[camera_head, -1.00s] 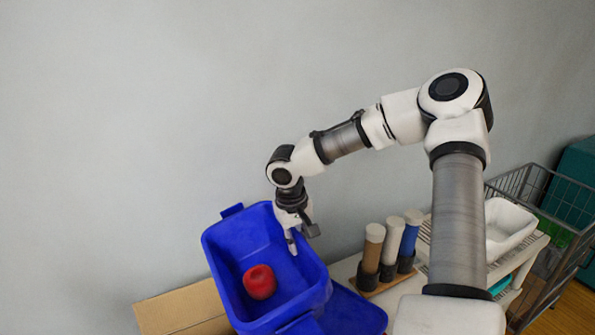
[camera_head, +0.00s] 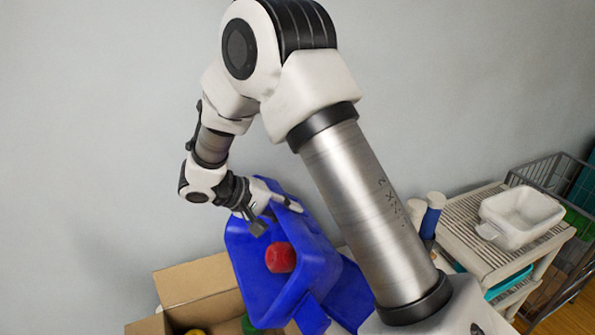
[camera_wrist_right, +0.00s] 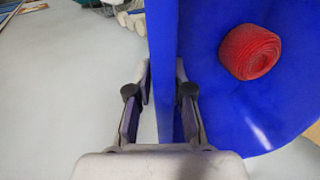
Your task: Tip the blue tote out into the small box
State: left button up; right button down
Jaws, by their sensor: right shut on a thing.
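The blue tote (camera_head: 312,262) is tilted in the head view, its open side turned toward the left, above and beside a cardboard box. A red roll (camera_head: 281,257) is inside the tote; in the right wrist view the roll (camera_wrist_right: 250,52) rests against the blue inner surface. My right gripper (camera_head: 272,215) is shut on the tote's wall near its upper rim; the wrist view shows the wall (camera_wrist_right: 163,70) between its two fingers. The small box (camera_head: 192,279) is open cardboard, with yellow and green things partly visible inside. My left gripper is not in view.
A slatted shelf (camera_head: 463,232) at the right carries a white basin (camera_head: 520,215). Capped tubes (camera_head: 432,214) stand behind my arm, partly hidden. A wire basket (camera_head: 555,175) is at the far right. The wall behind is bare.

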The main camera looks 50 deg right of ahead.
jog(key=w+a+f+g+h+b, duration=0.2)
jog(key=w+a+g+h+b, duration=0.2)
jog(key=a, duration=0.9)
jog(key=w+h+b, duration=0.2)
jog(key=h, duration=0.2)
jog(key=shift+w+b, duration=0.2)
jog(key=shift+b, duration=0.1)
jog(key=shift+s+a, duration=0.1)
